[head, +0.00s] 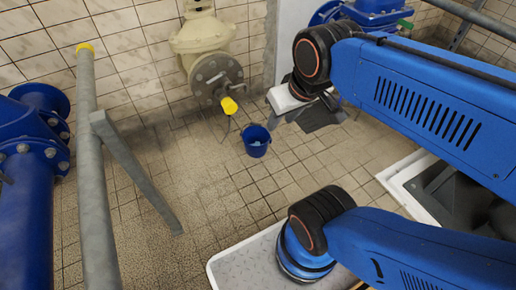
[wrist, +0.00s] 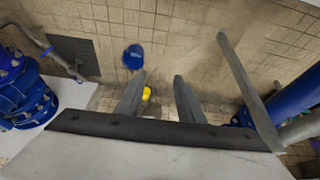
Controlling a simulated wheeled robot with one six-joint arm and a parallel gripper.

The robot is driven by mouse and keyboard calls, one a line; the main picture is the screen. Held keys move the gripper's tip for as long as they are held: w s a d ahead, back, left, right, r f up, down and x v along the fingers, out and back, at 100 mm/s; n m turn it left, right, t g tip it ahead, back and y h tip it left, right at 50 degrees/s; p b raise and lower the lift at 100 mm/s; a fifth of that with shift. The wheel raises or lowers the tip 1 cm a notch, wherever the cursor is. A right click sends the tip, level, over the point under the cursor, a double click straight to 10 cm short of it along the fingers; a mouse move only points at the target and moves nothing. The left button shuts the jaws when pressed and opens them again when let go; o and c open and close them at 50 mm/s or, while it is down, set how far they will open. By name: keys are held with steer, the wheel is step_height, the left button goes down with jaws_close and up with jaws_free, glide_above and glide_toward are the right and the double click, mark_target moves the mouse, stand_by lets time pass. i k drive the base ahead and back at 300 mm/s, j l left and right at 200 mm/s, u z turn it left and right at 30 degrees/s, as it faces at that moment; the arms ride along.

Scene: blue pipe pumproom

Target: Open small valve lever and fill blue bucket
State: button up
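The blue bucket (head: 257,140) stands upright on the tiled floor below the pale flanged pipe; its inside is partly visible. It also shows in the wrist view (wrist: 133,57), beyond the left finger. The small valve lever (head: 229,105) has a yellow end and sits below the grey pipe flange, up and left of the bucket. A yellow part, seemingly this lever, shows in the wrist view (wrist: 147,93) near the left finger. My gripper (wrist: 160,88) is open, its two fingers spread. I cannot tell the lever's depth between them; no grip on it shows.
The pale pipe and its round flange (head: 215,78) stand against the tiled wall. A grey post (head: 90,160) with a slanted brace and blue pipework (head: 28,160) fill the left. Blue pipework (head: 375,12) stands at the upper right. Floor around the bucket is clear.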

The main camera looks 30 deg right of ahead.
mark_target(224, 73)
steer(key=i+l, duration=0.15)
steer(key=i, duration=0.25)
steer(key=i+l, duration=0.2)
steer(key=i, duration=0.2)
